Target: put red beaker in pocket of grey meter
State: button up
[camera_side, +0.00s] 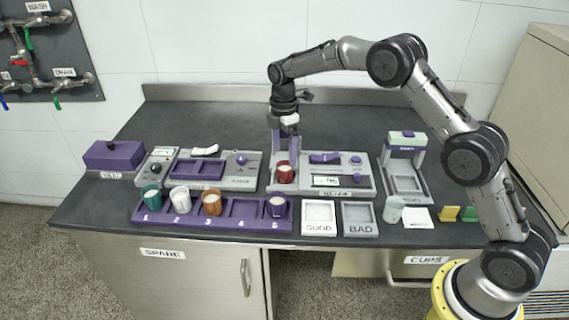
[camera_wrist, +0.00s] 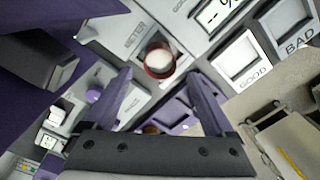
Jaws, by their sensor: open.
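The red beaker (camera_side: 285,174), with pale contents, stands upright at the left end of the grey meter (camera_side: 362,187), seemingly in its pocket; how deep it sits I cannot tell. My gripper (camera_side: 286,154) is directly above the beaker, pointing down, with its purple fingers apart. In the wrist view the beaker (camera_wrist: 158,62) lies just beyond the open fingertips (camera_wrist: 158,75), with nothing between them. The meter (camera_wrist: 130,38) shows around it there, with its display.
A purple rack (camera_side: 243,228) in front holds green, white, orange and purple cups; slot 4 is empty. GOOD (camera_side: 319,232) and BAD (camera_side: 360,231) trays are empty. Another grey device (camera_side: 237,180) stands left, a purple-topped stand (camera_side: 407,190) right. The back counter is clear.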

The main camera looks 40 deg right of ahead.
jog(key=s+r+m+t, duration=0.1)
jog(key=s+r+m, duration=0.1)
jog(key=s+r, duration=0.45)
jog(key=s+r+m+t, duration=0.1)
jog(key=s+r+m, duration=0.15)
jog(key=r, duration=0.75)
jog(key=s+r+m+t, duration=0.1)
jog(key=s+r+m, duration=0.35)
jog(key=s, duration=0.65)
jog(key=s+f+m+t, duration=0.2)
jog(key=s+f+m, duration=0.2)
jog(key=s, duration=1.5)
jog(key=m, duration=0.3)
jog(key=shift+s+d+t, duration=0.15)
jog(key=shift+d+t, duration=0.05)
jog(key=shift+t, duration=0.2)
